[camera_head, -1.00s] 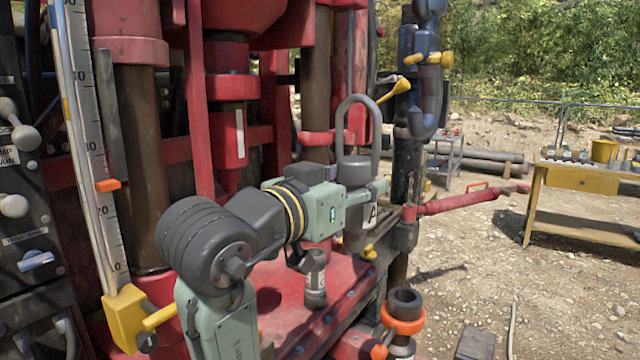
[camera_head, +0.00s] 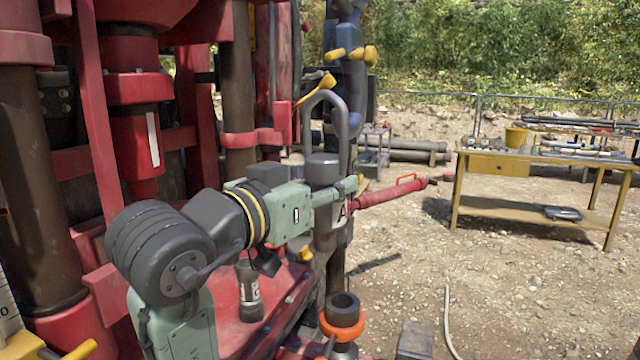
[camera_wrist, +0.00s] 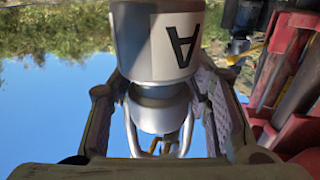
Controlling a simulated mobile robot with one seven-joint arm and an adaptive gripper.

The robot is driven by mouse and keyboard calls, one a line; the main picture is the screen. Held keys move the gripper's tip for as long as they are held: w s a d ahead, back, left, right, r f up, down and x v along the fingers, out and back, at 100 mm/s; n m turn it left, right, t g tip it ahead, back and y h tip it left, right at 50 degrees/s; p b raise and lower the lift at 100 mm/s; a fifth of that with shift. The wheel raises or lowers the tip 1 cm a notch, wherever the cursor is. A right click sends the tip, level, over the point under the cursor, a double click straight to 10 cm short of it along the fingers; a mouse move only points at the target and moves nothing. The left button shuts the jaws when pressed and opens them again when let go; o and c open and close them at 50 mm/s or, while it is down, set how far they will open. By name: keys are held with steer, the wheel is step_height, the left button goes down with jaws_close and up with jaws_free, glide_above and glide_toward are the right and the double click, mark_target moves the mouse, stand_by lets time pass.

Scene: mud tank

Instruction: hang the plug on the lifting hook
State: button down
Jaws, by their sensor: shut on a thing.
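The plug (camera_head: 322,172) is a dark grey cylinder with a white band marked "A" and a tall loop handle on top. It hangs upright in my gripper (camera_head: 340,190), which is shut on it. In the wrist view the plug (camera_wrist: 158,45) appears upside down between the two fingers of my gripper (camera_wrist: 158,95), its loop pointing down in the picture. What looks like the lifting hook (camera_head: 352,65), blue-grey with yellow handles, hangs behind and right of the loop in the head view. Its lower end is partly covered by the loop, and I cannot tell the gap between them.
The red rig (camera_head: 130,130) fills the left side. A yellow lever (camera_head: 316,88) sticks out near the loop. Below are a grey canister (camera_head: 249,292) and an orange-collared pipe (camera_head: 342,318). A yellow table (camera_head: 510,166) stands right, with open gravel before it.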

steer(key=w+d+f+b, duration=0.2)
steer(key=w+d+f, duration=0.1)
steer(key=w, duration=0.6)
steer(key=shift+w+f, duration=0.2)
steer(key=shift+w, duration=0.15)
stand_by(1.2)
steer(key=shift+d, duration=0.1)
stand_by(0.7)
steer(key=c, duration=0.8)
jaws_free()
steer(key=shift+o, duration=0.2)
steer(key=shift+f, duration=0.1)
